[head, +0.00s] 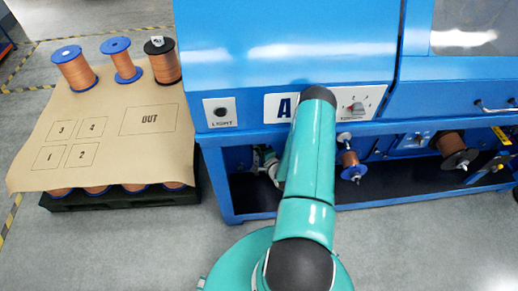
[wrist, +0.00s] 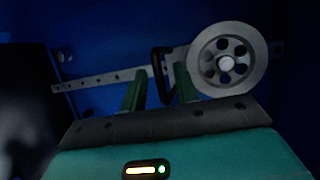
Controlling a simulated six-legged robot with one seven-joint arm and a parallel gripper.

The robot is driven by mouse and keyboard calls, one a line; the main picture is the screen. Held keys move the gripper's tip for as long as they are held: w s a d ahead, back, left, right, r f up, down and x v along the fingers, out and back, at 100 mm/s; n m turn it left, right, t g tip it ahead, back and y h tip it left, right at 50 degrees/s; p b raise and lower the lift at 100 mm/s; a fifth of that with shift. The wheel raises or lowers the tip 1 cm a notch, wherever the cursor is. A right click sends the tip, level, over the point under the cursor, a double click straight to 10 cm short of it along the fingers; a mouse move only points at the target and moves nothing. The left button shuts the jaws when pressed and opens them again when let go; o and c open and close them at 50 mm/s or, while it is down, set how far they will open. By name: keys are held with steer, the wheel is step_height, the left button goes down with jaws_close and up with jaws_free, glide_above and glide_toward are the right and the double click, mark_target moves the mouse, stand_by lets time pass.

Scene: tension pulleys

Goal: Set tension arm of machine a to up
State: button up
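In the wrist view, the tension arm (wrist: 97,80) is a grey perforated bar, slightly tilted, rising from left to right. A grey pulley wheel (wrist: 205,64) with round holes is at its right. A black loop handle (wrist: 156,62) stands out from the bar. My gripper (wrist: 160,68) is open, with its two green fingers apart and the handle between them, nearer the right finger. Whether a finger touches the handle I cannot tell.
A light switch (head: 221,112) and a rotary knob (head: 356,108) are on the machine's front. Copper spools (head: 350,160) hang in the open bay below. A pallet (head: 122,197) with cardboard (head: 110,170) and upright spools (head: 75,70) stands at the left. Grey floor lies between.

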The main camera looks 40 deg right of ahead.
steer(key=v, duration=1.3)
steer(key=shift+s, duration=0.25)
steer(key=shift+a, duration=0.1)
